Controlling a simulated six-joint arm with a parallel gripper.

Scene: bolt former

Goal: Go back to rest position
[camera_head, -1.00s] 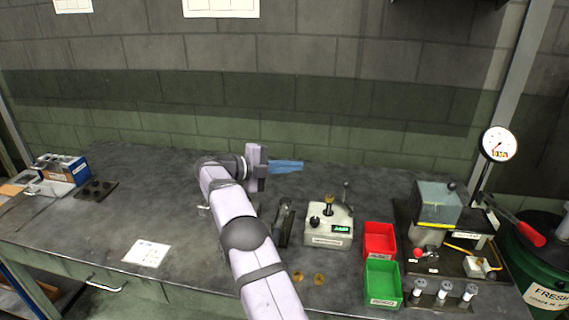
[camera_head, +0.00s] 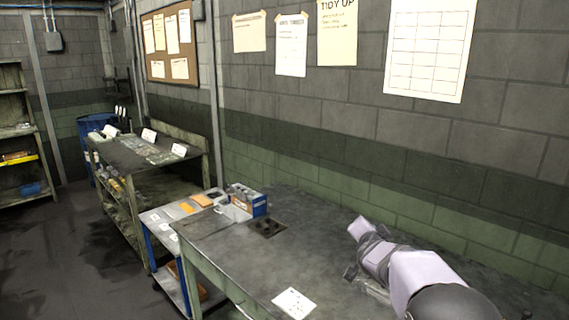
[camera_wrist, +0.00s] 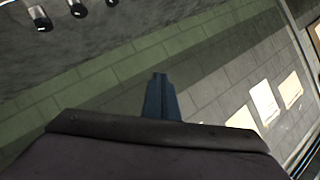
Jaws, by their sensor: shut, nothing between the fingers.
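My gripper (camera_wrist: 158,82) shows in the wrist view as blue fingers closed together, with nothing between them. The fingers point over the bench towards the block wall and are clear of any object. In the head view, my pale arm reaches over the right part of the workbench (camera_head: 240,258). The fingertips cannot be made out there.
A white sheet (camera_head: 294,302) lies near the front edge. A low side table (camera_head: 157,217) and a shelving bench (camera_head: 140,150) stand beyond. The bench middle is clear.

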